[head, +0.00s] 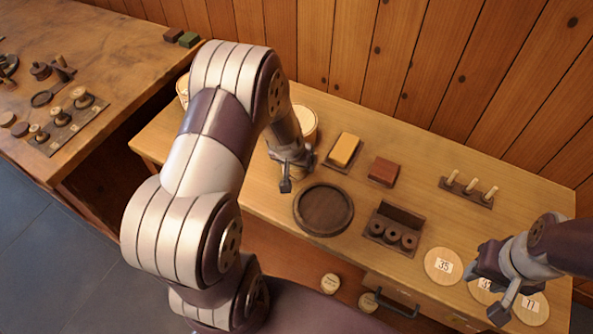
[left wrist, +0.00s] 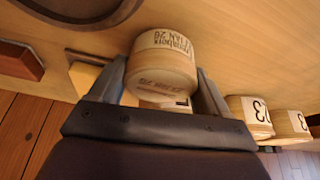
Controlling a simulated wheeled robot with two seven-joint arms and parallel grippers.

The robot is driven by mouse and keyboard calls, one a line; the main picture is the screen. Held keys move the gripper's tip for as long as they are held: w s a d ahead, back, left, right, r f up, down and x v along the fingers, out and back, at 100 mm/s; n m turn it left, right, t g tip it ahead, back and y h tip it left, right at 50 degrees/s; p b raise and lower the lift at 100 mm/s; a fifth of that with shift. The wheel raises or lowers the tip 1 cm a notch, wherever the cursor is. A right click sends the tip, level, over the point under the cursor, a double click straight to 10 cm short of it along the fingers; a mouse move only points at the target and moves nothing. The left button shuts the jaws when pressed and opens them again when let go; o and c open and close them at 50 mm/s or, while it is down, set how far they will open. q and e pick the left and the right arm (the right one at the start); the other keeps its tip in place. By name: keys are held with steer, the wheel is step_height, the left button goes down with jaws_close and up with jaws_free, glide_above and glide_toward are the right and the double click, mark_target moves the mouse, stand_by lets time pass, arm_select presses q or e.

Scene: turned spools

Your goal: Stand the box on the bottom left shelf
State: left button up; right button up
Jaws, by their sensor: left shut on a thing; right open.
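A round pale wooden box (left wrist: 160,52) with a printed label sits between the fingers of my left gripper (left wrist: 160,75) in the left wrist view. In the head view my left gripper (head: 296,172) is low over the workbench. A pale round box (head: 305,124) shows partly behind it; I cannot tell whether it is the held one. My right gripper (head: 495,283) is open and empty above the numbered discs at the right. The space under the bench at the left is mostly hidden by my left arm.
A yellow block (head: 344,150), a red block (head: 384,171), a round dark tray (head: 323,208), a spool rack (head: 393,228) and a peg rack (head: 467,190) stand on the bench. Two round boxes (head: 330,283) (head: 368,302) show below its front edge. More boxes (left wrist: 250,117) stand right in the wrist view.

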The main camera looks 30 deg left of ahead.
arm_select(q)
steer(key=shift+a+f, duration=0.1)
steer(key=shift+f, duration=0.6)
steer(key=shift+f, duration=0.15)
steer(key=o, duration=1)
